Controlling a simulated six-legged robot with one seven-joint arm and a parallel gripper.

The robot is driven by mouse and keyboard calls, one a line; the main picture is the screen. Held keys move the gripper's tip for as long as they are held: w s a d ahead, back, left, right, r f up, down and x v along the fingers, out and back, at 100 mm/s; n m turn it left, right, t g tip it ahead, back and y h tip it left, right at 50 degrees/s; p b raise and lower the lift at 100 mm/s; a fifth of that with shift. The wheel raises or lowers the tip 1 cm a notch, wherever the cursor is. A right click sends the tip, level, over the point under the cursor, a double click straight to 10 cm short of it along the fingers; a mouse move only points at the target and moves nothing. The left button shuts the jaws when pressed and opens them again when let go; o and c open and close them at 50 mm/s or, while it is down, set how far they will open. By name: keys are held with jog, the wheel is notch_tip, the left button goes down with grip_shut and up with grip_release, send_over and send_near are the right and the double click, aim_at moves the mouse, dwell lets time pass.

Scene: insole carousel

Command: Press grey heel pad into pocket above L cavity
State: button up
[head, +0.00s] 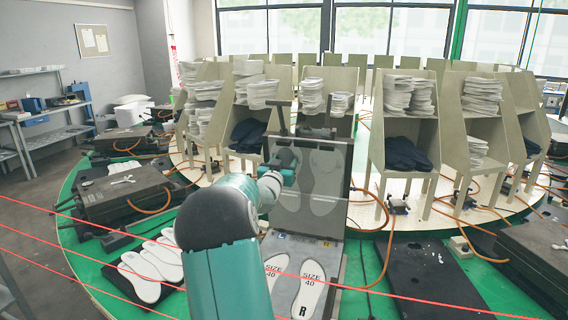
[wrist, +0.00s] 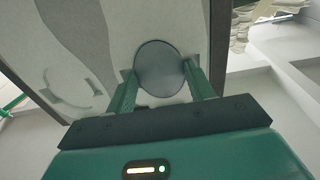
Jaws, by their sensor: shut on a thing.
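The grey heel pad (wrist: 160,68) is a round disc between the two green fingers of my gripper (wrist: 162,90) in the wrist view. My gripper is shut on it, in front of the raised lid's pale face (wrist: 105,30). I cannot tell whether the pad touches the lid or sits in a pocket. Another round pocket outline with side notches (wrist: 72,88) shows empty at the left. In the head view, my gripper (head: 282,165) is at the left foot-shaped cavity of the upright lid (head: 333,214), above the blue L label (head: 281,236). The pad is hidden there.
The lower mould plate (head: 338,292) holds white SIZE 40 insoles (head: 309,296), partly behind my arm. Loose insoles (head: 140,277) lie at the left. Closed black moulds (head: 120,195), orange hoses and shelves (head: 407,120) of stacked material stand around. Red lines cross the foreground.

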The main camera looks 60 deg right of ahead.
jog(key=o, duration=0.8)
jog(key=a, duration=0.4)
jog(key=s+a+f, duration=0.1)
jog(key=a, duration=0.4)
jog(key=s+a+f, duration=0.1)
jog(key=a, duration=0.3)
jog(key=shift+a, duration=0.3)
